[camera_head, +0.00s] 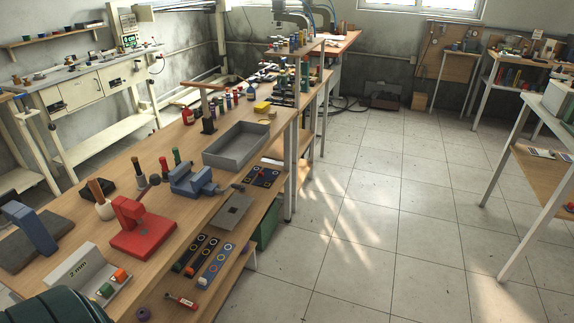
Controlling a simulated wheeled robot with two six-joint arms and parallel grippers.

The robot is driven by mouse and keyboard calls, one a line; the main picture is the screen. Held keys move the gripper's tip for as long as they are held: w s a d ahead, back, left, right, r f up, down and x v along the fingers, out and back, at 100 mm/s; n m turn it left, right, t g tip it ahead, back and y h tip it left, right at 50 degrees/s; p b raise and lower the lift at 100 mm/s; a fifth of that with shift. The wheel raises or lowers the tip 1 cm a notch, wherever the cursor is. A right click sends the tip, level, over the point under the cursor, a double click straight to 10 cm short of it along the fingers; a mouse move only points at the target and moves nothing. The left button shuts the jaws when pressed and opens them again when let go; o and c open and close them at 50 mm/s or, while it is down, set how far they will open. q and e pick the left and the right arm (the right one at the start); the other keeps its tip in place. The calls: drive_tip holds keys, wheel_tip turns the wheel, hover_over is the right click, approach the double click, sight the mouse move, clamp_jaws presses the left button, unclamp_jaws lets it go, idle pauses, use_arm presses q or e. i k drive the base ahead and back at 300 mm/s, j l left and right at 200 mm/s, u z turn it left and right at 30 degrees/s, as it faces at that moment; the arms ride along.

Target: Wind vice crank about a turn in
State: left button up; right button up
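A blue vice (188,180) is on the near wooden workbench, a little behind the red press-like tool. A small dark grey piece (238,187), which may be its crank, shows at the vice's right end, near the bench's right edge. It is too small to tell its exact angle or how far the jaws are apart. Neither of my grippers is in view, so nothing is seen touching the vice.
A red tool (142,228) stands in front of the vice, and a grey metal tray (236,144) lies behind it. A grey plate (231,211) and dark strips with coloured rings (215,264) lie to the right. The tiled floor (385,215) is clear to the right.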

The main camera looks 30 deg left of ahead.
sight(217, 191)
drive_tip(key=i+l+u, duration=0.1)
drive_tip(key=i+u, duration=0.15)
drive_tip(key=i, duration=0.25)
drive_tip(key=i+l+u, duration=0.15)
drive_tip(key=i+u, duration=0.15)
drive_tip(key=i, duration=0.25)
drive_tip(key=i+l+u, duration=0.25)
drive_tip(key=i, duration=0.2)
